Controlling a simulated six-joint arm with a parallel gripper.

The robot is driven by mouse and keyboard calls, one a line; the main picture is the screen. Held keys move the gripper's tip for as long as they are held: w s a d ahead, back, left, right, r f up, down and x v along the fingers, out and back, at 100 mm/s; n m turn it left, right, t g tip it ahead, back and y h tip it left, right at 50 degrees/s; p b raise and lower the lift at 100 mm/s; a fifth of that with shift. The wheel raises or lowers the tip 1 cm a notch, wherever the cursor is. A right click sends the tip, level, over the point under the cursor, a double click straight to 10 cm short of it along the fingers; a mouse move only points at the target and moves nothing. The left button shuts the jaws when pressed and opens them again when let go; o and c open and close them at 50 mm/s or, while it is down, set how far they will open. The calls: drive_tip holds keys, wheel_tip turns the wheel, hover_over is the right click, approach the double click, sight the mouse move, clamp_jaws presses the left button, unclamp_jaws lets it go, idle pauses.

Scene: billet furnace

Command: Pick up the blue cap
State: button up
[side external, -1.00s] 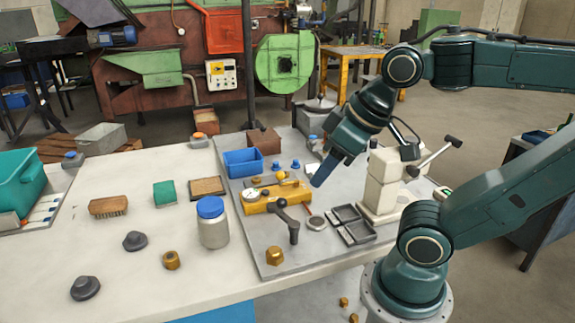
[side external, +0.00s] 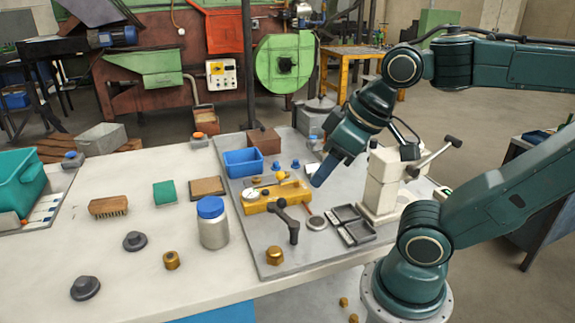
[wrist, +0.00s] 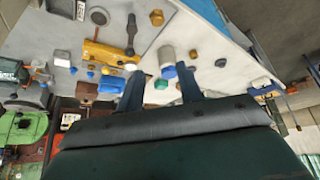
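Two small blue caps (side external: 276,165) (side external: 295,165) stand on the grey plate behind the yellow fixture (side external: 262,197). A larger blue lid (side external: 210,207) sits on a silver jar (side external: 214,233) on the white table; the jar's lid (wrist: 168,73) also shows in the wrist view. The frames do not settle which is the blue cap. My gripper (side external: 322,174) hangs in the air right of the small caps, apart from everything. In the wrist view my gripper (wrist: 159,74) has its fingers spread, with nothing held between them.
A blue bin (side external: 243,162) and brown block (side external: 264,141) stand behind the fixture. A dark crank handle (side external: 288,220) rises at its front. A cream post (side external: 382,187) with a lever stands close to the right. The table front left of the jar has dark knobs (side external: 135,241).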

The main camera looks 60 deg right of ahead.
drive_tip(key=shift+o, duration=0.2)
drive_tip(key=shift+o, duration=0.8)
